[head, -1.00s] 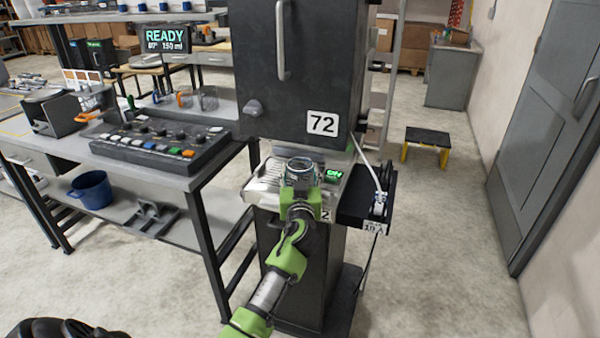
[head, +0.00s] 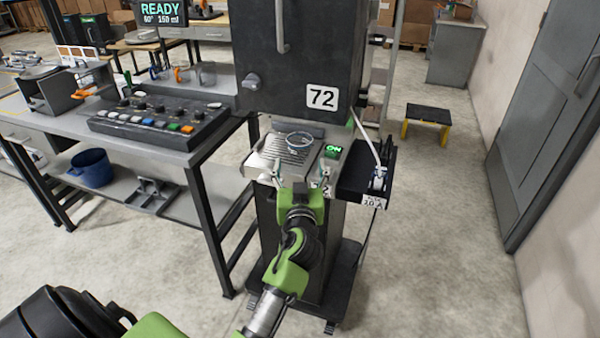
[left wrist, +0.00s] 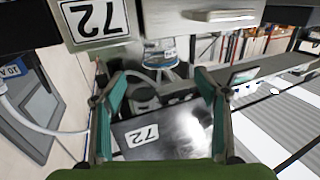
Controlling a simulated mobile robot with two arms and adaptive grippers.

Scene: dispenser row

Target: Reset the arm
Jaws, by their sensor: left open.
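My left gripper (head: 301,176) is open and empty in front of dispenser 72 (head: 290,60), with its fingertips near the front edge of the tray. A clear glass (head: 299,140) stands on the dispenser's metal drip tray (head: 268,160), beyond the fingertips and apart from them. In the left wrist view the open fingers (left wrist: 158,85) frame the dispenser's lower part, and the glass (left wrist: 160,58) shows past them, small. My right gripper is in neither view.
A green ON light (head: 333,151) sits right of the glass. A black side box (head: 364,190) with a cable juts out at the right. A bench with a control panel (head: 160,122) stands left. Open floor lies to the right, with a step stool (head: 428,115) farther back.

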